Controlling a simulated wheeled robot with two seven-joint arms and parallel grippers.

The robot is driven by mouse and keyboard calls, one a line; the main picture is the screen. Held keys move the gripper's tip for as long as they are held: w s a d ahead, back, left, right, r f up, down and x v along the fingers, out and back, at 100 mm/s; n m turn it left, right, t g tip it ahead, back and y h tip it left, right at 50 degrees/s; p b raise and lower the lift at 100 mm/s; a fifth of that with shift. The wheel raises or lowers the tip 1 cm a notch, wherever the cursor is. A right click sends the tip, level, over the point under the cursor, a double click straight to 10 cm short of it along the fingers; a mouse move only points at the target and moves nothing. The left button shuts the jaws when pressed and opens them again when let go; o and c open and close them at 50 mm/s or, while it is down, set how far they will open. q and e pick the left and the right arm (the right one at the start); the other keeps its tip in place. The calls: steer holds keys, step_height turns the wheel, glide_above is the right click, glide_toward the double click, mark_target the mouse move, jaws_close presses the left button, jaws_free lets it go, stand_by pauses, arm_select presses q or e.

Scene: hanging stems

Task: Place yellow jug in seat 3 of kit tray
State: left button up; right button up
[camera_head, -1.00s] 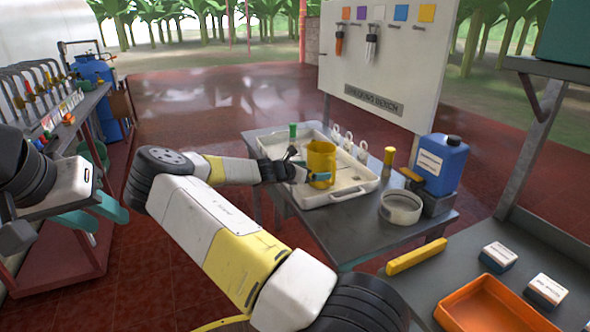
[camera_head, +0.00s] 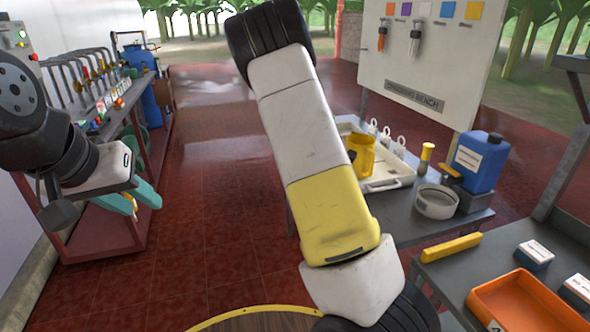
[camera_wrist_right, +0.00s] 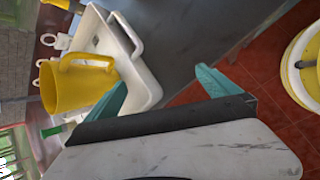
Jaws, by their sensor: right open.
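The yellow jug (camera_head: 361,156) stands upright in the white kit tray (camera_head: 402,160) on the grey table, partly hidden by my right arm. Its seat cannot be made out. In the right wrist view, the jug (camera_wrist_right: 70,88) shows at the left with its handle towards the gripper, beside the tray's rim (camera_wrist_right: 145,80). My right gripper (camera_wrist_right: 165,85) is open and empty, with the jug outside its teal fingers; in the head view it is hidden. My left gripper (camera_head: 146,207) is open and empty at the left, far from the tray.
A blue jerrycan (camera_head: 478,163), a white round bowl (camera_head: 436,202) and a yellow-topped cylinder (camera_head: 426,157) stand right of the tray. An orange bin (camera_head: 530,300) lies on the nearer bench. A rack with taps stands left; the floor between is clear.

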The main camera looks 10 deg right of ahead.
steer(key=s+a+r+m+t+y, duration=0.2)
steer(key=s+a+r+m+y, duration=0.2)
steer(key=s+a+r, duration=0.6)
steer(key=s+a+r+m+t+y, duration=0.2)
steer(key=s+a+r+m+y, duration=0.3)
steer(key=s+a+r, duration=0.6)
steer(key=s+r+m, duration=0.1)
steer(key=s+m, duration=0.1)
steer(key=s, duration=0.3)
steer(key=shift+a, duration=0.2)
steer(key=shift+d, duration=0.1)
